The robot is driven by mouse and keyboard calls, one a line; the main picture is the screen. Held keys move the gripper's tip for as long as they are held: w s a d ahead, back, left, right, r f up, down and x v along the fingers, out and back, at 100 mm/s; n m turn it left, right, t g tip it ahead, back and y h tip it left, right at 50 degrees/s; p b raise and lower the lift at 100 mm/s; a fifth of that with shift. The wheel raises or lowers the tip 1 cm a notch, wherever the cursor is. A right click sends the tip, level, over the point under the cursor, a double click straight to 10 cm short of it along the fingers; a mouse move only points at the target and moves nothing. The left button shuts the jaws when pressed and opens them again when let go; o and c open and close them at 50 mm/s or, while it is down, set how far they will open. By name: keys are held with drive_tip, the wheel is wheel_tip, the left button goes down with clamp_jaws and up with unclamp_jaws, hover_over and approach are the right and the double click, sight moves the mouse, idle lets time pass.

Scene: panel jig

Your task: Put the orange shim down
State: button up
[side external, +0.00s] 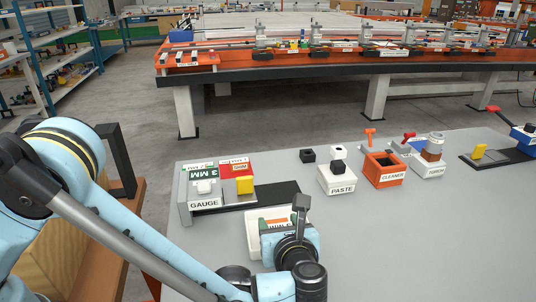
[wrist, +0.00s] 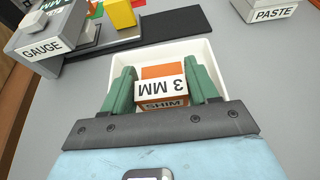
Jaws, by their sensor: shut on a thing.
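The orange shim (wrist: 163,87) has a white band reading "3 MM" and the word "SHIM" on its near face. My gripper (wrist: 164,90) is shut on it, with a green jaw on each side. The shim is over or inside a white tray (wrist: 216,52); I cannot tell whether it touches the tray's floor. In the side view my gripper (side external: 281,228) is at the white tray (side external: 254,242), and my wrist hides most of the tray and the shim.
The grey tabletop (side external: 420,245) is clear in front.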

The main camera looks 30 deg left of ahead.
drive_tip(key=shift+f, duration=0.4)
drive_tip(key=o, duration=1.1)
drive_tip(key=shift+f, duration=0.1)
